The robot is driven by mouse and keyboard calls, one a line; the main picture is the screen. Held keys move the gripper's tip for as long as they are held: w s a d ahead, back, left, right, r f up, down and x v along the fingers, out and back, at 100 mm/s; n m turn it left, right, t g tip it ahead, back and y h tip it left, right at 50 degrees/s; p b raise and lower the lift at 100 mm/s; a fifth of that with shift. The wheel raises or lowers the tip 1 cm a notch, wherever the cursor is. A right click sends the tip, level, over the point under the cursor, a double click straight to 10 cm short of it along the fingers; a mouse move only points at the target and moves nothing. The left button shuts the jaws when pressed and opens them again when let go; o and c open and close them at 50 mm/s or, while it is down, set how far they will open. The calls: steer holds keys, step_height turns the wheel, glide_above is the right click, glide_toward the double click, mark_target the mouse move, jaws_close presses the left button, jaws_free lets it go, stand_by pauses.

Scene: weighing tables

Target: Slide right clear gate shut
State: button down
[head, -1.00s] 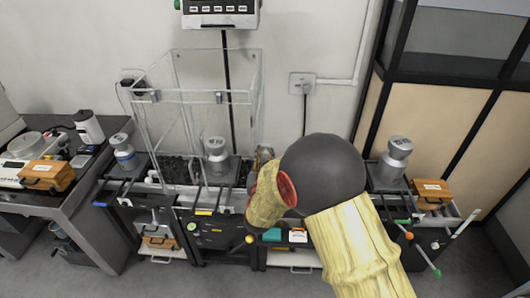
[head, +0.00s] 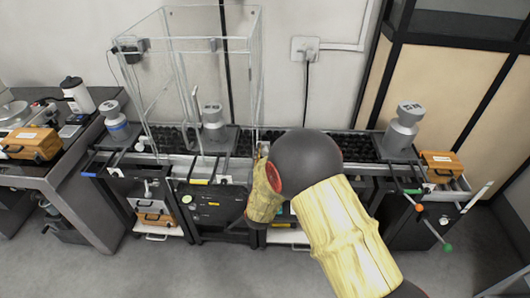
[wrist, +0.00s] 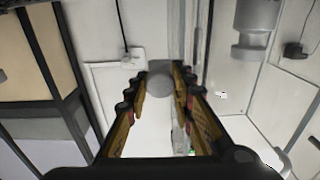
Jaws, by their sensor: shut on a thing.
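The clear box (head: 186,44) with thin see-through walls stands over the left part of the black roller track. Its right side, with the right clear gate, runs just left of my gripper (head: 262,150). My arm hides most of the gripper in the head view. In the wrist view my gripper (wrist: 160,75) has its fingers on both sides of a round grey knob (wrist: 159,83) and is shut on it. A pale upright strip rises behind the knob. The gate's clear panel is hard to make out, so I cannot tell how far it stands open.
A silver weight (head: 213,122) stands inside the clear box. Another weight (head: 402,130) stands at the right, near an orange case (head: 441,163). Coloured-tipped rods stick out along the front. A wall socket (head: 304,49) is behind. A side table (head: 62,172) is at the left.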

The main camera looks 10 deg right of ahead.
steer(key=shift+s+f, duration=0.1)
steer(key=shift+f, duration=0.25)
steer(key=c, duration=1.8)
jaws_free()
steer(key=shift+r, duration=0.1)
steer(key=v, duration=1.2)
